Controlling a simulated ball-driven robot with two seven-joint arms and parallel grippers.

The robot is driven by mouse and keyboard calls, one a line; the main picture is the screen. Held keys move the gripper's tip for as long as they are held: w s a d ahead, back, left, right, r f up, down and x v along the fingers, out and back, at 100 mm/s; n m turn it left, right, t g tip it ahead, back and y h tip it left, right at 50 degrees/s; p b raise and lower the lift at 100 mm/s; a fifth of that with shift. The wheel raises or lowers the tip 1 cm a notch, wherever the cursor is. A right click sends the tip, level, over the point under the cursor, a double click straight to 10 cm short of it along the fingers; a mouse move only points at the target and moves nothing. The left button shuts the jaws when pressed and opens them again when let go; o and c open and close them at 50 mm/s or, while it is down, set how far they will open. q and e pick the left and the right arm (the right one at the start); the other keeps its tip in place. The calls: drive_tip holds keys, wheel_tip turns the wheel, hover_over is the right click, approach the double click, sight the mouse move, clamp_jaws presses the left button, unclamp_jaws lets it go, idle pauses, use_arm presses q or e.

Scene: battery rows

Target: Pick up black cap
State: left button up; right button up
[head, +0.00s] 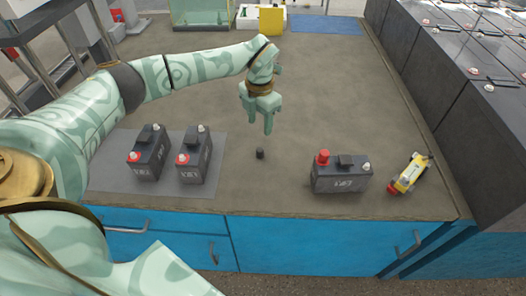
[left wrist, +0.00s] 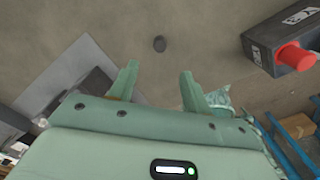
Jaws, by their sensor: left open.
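The small black cap (head: 260,153) stands on the bare brown bench top, between the two batteries at the left and the single battery at the right. It also shows in the left wrist view (left wrist: 159,44), beyond the fingertips. My left gripper (head: 267,131) is open and empty, with its fingers pointing down. It is apart from the cap, which lies just in front of it, nearer the bench's front edge. In the left wrist view the open fingers (left wrist: 157,72) have clear space between them. My right gripper is not in view.
Two batteries (head: 148,160) (head: 196,160) stand on a grey mat (head: 113,181). A battery with a red cap (head: 341,178) and a yellow tool (head: 410,173) are at the right. Large dark batteries (head: 450,90) line the right side. The bench around the black cap is clear.

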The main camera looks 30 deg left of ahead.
use_arm(q)
drive_tip(key=b, duration=0.1)
hover_over(260, 149)
wheel_tip(260, 149, down, 5)
drive_tip(key=shift+w+d+f, duration=0.1)
drive_tip(key=shift+f, duration=0.45)
wheel_tip(260, 149, down, 5)
drive_tip(key=b, duration=0.2)
drive_tip(key=shift+b, duration=0.4)
drive_tip(key=shift+r, duration=0.15)
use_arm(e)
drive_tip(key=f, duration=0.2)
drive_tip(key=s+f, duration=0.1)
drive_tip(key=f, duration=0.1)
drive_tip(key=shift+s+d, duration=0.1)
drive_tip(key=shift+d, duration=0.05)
use_arm(q)
drive_tip(key=shift+c, duration=1.2)
drive_tip(key=c, duration=0.8)
